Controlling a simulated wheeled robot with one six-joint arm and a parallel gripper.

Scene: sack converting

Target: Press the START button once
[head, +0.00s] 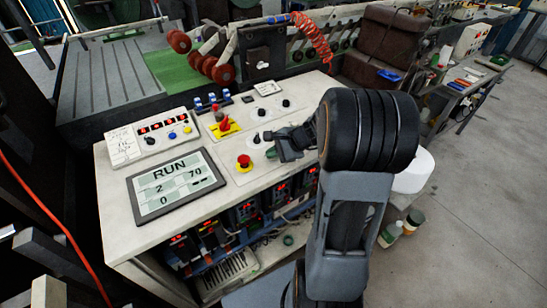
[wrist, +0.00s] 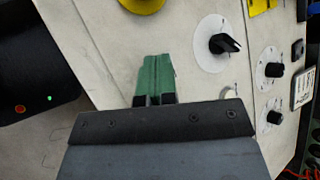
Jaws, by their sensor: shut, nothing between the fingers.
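My gripper (head: 274,152) reaches over the sloped white control panel (head: 125,180). In the wrist view, its two green-tipped fingers (wrist: 156,78) are pressed together with a seam between them and nothing held. The fingertips are close over a bare part of the panel; I cannot tell whether they touch it. No button marked START can be read in either view. Part of the panel under my gripper is hidden. A screen (head: 176,184) reads RUN, with 2, 70 and 0 below.
A red mushroom button (head: 244,161) on a yellow base is left of my gripper. Black knobs (wrist: 225,43) on white discs stand beside the fingers. A yellow plate with a red switch (head: 224,126) lies farther back. A button box (head: 153,136) sits at left.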

